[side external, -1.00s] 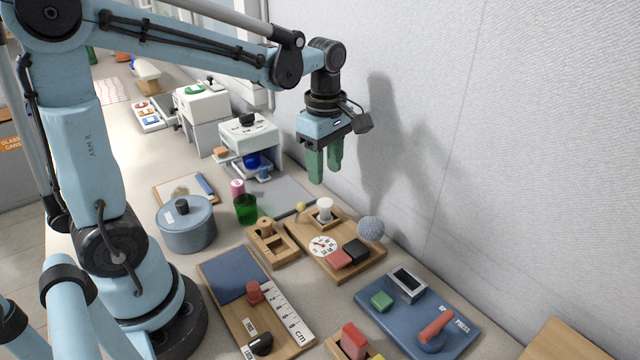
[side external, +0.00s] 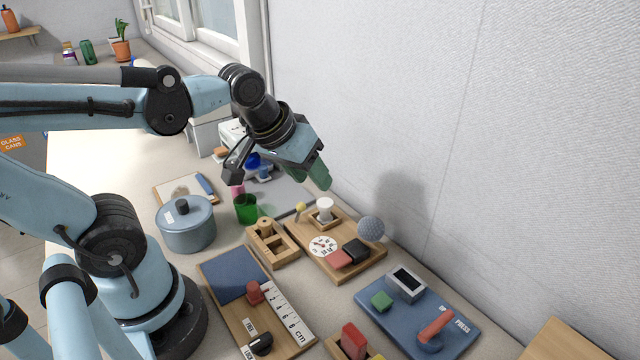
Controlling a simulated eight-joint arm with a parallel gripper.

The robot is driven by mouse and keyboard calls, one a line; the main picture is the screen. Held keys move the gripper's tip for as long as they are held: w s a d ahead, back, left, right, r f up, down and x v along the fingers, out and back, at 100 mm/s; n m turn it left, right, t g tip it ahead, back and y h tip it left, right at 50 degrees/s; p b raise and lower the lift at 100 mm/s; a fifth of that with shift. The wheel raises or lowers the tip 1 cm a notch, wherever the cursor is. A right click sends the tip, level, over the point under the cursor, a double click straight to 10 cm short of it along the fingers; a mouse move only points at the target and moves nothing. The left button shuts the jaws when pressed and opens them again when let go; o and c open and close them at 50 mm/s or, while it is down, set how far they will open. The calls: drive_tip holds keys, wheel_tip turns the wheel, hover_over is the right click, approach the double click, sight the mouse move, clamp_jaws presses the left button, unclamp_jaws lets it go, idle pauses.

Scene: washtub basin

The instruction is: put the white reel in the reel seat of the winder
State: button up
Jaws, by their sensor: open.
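The white reel (side external: 325,206) stands upright in a small square wooden holder (side external: 325,221) at the back of a wooden board (side external: 352,267). The board, which looks like the winder, also carries a round white dial (side external: 323,246), a red block, a black block and a grey ball (side external: 371,229). My gripper (side external: 318,176) is open and empty. It is tilted, with its green fingers pointing down and right, above and slightly behind the white reel and apart from it. The fingers overlap in this view, so the gap between them is hidden.
A wooden rack (side external: 286,251) with a tan reel stands left of the board. A green cup (side external: 246,209) and blue pot (side external: 186,226) are farther left. A ruler board (side external: 240,318) and blue press board (side external: 450,338) lie in front. The wall is close on the right.

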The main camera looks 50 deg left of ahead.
drive_tip(key=m, duration=0.2)
drive_tip(key=s+m+t, duration=0.1)
drive_tip(key=shift+d+f+m, duration=0.25)
drive_tip(key=shift+f+m, duration=0.05)
drive_tip(key=shift+f, duration=0.1)
drive_tip(key=shift+c, duration=0.4)
